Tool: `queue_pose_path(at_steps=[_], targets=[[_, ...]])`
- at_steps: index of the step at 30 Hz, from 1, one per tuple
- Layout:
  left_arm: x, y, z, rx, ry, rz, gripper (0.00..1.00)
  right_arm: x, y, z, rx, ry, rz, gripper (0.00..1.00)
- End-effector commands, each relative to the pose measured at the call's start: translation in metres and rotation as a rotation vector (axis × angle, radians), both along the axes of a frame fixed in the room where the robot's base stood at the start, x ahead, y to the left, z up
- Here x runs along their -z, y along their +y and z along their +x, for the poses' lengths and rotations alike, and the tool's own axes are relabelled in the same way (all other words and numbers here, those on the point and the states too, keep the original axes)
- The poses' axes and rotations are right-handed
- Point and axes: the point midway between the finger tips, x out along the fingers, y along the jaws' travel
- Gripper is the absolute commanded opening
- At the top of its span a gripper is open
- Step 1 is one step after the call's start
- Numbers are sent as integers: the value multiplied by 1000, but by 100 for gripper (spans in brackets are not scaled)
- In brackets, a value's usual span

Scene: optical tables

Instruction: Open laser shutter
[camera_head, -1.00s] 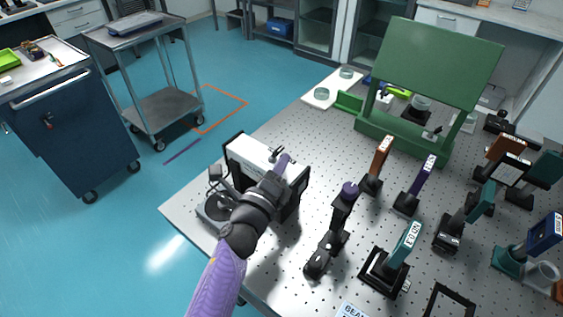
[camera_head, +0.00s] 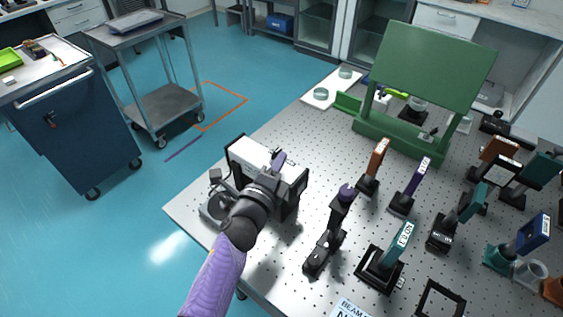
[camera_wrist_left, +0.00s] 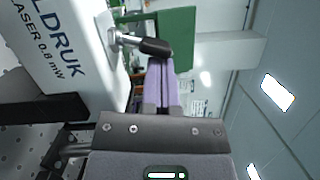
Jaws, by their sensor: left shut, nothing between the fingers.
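The laser (camera_head: 247,152) is a white box in a black mount at the near left of the perforated table. Its printed side (camera_wrist_left: 75,50) fills the left of the left wrist view. A metal stud with a black-tipped lever (camera_wrist_left: 150,46) sticks out from it. My left gripper (camera_head: 279,160) is at the laser's front right, with its purple fingers together and nothing between them. In the left wrist view, the fingertips (camera_wrist_left: 160,65) are right by the lever's black end; I cannot tell whether they touch. My right gripper is out of view.
A green board (camera_head: 433,65) stands at the back of the table (camera_head: 280,260).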

Motion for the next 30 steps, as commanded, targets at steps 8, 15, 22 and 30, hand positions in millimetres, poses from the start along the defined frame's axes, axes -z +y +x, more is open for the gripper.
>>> queue_pose_path(at_steps=[8, 15, 22, 30], targets=[[-13, 7, 5, -1, 136, -187, 0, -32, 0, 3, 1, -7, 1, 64], [-16, 13, 9, 0, 263, -362, 0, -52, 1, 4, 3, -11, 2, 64], [-12, 15, 10, -1, 303, -417, 0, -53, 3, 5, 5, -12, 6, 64], [-14, 19, 10, 0, 302, -415, 0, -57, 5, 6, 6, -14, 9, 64]])
